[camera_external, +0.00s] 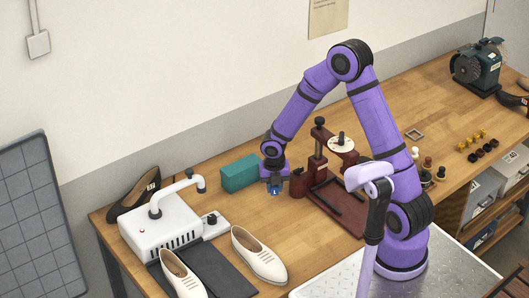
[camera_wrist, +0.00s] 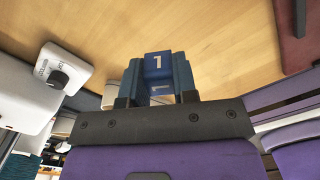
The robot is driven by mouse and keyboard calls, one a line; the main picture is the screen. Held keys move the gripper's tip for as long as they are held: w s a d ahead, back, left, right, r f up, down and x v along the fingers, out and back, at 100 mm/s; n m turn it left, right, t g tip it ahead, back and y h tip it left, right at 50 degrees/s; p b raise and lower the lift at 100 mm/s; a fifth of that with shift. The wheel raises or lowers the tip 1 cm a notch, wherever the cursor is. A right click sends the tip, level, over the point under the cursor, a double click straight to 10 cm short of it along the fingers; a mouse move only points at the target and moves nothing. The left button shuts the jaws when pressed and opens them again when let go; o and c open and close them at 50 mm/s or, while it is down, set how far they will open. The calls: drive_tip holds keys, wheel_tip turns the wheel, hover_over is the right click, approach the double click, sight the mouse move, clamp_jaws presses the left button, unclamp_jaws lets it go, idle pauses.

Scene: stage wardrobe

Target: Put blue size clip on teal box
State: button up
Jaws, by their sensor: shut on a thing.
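The blue size clip (camera_wrist: 158,65) bears a white "1" and sits between the fingers of my gripper (camera_wrist: 158,88) in the wrist view. In the external view my gripper (camera_external: 274,188) is shut on the clip (camera_external: 274,193) and holds it over the workbench, just right of and in front of the teal box (camera_external: 240,173). The teal box stands on the bench near the wall. It is not visible in the wrist view. The height of the clip above the bench is hard to tell.
A dark red press stand (camera_external: 322,180) stands close to the right of my gripper. A white machine with a bent pipe (camera_external: 158,225) is to the left, with white shoes (camera_external: 258,256) in front. A black shoe (camera_external: 133,197) lies behind the machine. Bare wood (camera_external: 250,215) lies in front of the box.

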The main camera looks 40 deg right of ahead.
drive_tip(key=w+d+r+m, duration=0.2)
drive_tip(key=w+r+m, duration=0.1)
drive_tip(key=w, duration=0.2)
hover_over(242, 163)
drive_tip(key=shift+f, duration=0.5)
drive_tip(key=shift+s+f, duration=0.1)
drive_tip(key=shift+f, duration=1.65)
drive_tip(key=shift+f, duration=0.1)
drive_tip(key=o, duration=0.9)
